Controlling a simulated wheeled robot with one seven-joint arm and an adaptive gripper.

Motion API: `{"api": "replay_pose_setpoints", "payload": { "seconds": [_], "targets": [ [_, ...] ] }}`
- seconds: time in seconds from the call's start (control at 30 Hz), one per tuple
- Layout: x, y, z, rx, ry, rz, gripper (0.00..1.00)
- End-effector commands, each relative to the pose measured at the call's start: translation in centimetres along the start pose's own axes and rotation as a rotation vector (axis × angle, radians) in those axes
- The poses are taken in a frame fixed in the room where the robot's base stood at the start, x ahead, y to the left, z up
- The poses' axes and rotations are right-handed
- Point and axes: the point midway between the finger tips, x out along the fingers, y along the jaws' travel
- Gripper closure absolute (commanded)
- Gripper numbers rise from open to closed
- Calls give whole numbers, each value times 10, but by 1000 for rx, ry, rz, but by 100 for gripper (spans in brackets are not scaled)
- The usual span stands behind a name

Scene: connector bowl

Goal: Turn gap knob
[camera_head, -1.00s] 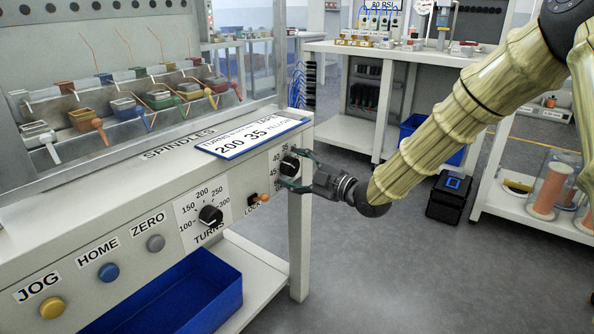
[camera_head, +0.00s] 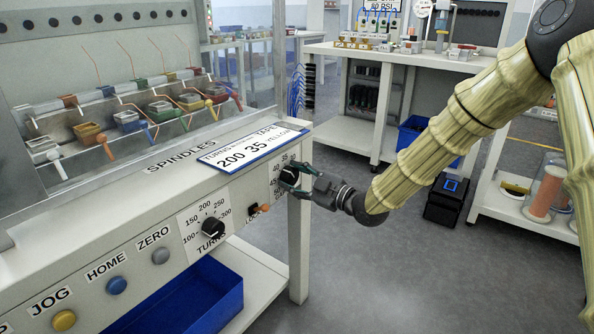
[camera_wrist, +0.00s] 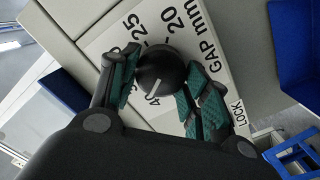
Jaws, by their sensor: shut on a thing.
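The gap knob (camera_wrist: 158,72) is round and black with a white pointer line, on a white dial plate marked "GAP mm" (camera_wrist: 196,38) in the wrist view. Its pointer is near the 40 mark. My gripper (camera_wrist: 160,85) has its green-padded fingers on both sides of the knob, shut on it. In the head view my gripper (camera_head: 297,180) reaches the panel's right end from the right and partly hides the gap knob (camera_head: 289,175). Dial numbers around 35 to 50 show beside it.
The TURNS knob (camera_head: 212,228) and the orange LOCK switch (camera_head: 263,208) are left of the gap dial. Blue, grey and yellow buttons lie farther left. A blue bin (camera_head: 190,300) is below.

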Motion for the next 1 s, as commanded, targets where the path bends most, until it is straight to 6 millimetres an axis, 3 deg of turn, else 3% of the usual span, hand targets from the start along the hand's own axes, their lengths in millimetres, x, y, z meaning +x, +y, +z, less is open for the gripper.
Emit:
{"api": "replay_pose_setpoints", "payload": {
  "seconds": [1.0],
  "targets": [
    [0, 3, -3, 938, -27, -39, 77]
  ]
}}
